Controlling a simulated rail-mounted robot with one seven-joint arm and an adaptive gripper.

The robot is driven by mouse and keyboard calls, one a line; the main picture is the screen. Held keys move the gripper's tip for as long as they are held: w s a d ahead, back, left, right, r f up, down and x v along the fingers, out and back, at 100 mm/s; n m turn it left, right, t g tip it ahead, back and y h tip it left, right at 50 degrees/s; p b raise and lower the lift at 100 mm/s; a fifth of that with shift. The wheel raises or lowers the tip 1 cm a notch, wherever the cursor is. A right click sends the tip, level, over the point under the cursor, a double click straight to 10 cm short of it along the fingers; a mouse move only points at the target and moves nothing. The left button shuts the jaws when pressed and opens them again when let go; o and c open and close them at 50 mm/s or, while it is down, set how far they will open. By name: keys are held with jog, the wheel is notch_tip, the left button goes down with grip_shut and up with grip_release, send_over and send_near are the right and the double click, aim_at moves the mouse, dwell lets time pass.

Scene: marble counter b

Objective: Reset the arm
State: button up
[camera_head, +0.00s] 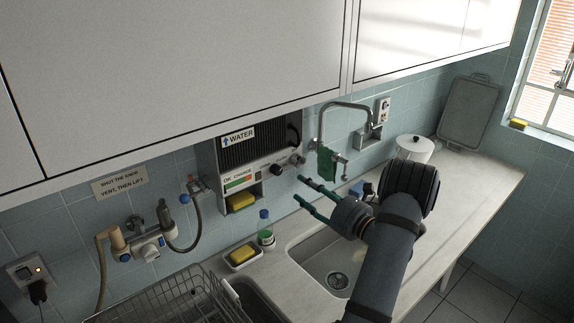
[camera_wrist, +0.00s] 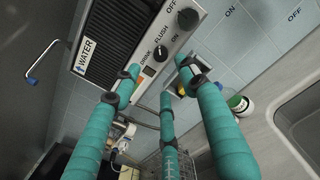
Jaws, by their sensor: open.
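My arm reaches up from the lower right in the head view, over the sink. My gripper (camera_head: 299,188) has teal fingers that point left, near the front of the water unit (camera_head: 254,146). The fingers are spread apart with nothing between them. In the wrist view my gripper (camera_wrist: 160,75) shows three teal fingers in front of the water unit (camera_wrist: 118,35), whose dial and switch labels are visible. I cannot tell whether any fingertip touches the unit.
The sink basin (camera_head: 337,277) lies below my arm. A tap (camera_head: 323,128) with a green cloth (camera_head: 327,163) stands behind it. White cupboards (camera_head: 180,70) hang above.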

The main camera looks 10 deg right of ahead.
aim_at(279, 171)
jog(key=x, duration=1.1)
jog(key=shift+w+a+f, duration=0.1)
jog(key=shift+w+a, duration=0.15)
jog(key=shift+a, duration=0.05)
jog(key=shift+w, duration=0.15)
jog(key=shift+n, duration=0.8)
